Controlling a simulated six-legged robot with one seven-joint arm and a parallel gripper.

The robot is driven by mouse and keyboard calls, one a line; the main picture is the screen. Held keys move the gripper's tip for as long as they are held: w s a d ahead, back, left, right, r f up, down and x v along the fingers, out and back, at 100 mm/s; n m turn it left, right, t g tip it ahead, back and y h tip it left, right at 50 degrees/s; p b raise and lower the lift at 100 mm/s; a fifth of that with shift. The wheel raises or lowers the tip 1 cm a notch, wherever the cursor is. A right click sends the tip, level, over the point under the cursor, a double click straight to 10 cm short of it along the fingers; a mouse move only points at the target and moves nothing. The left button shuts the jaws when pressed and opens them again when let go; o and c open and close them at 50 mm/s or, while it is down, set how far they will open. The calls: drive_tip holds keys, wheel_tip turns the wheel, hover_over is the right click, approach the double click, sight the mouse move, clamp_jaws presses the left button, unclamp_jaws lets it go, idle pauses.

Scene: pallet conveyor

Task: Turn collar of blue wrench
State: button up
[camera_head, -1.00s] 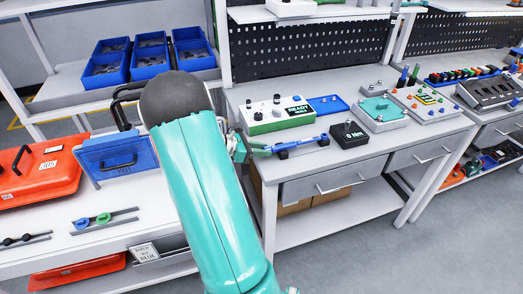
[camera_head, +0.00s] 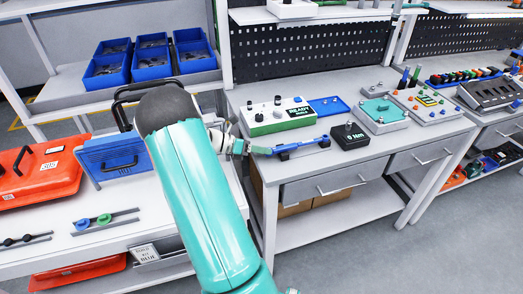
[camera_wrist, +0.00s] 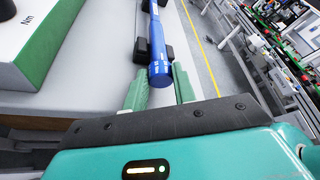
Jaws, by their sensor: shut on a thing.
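The blue wrench (camera_head: 308,146) lies across two black supports on the workbench, in front of the green and white READY box. In the wrist view its blue shaft (camera_wrist: 157,42) runs away from me and its round end faces my gripper. My gripper (camera_head: 262,151) is at the wrench's left end. In the wrist view the two green fingers of my gripper (camera_wrist: 160,84) stand either side of the end and are shut on the wrench.
The READY box (camera_head: 280,115) is close behind the wrench. A black box with an Nm readout (camera_head: 350,136) is at its right end. A blue tray (camera_head: 328,106) and a turquoise plate fixture (camera_head: 381,111) lie beyond. An orange case (camera_head: 38,172) and a blue case (camera_head: 115,160) stand left.

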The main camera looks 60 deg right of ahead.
drive_tip(key=o, duration=0.7)
drive_tip(key=v, duration=1.4)
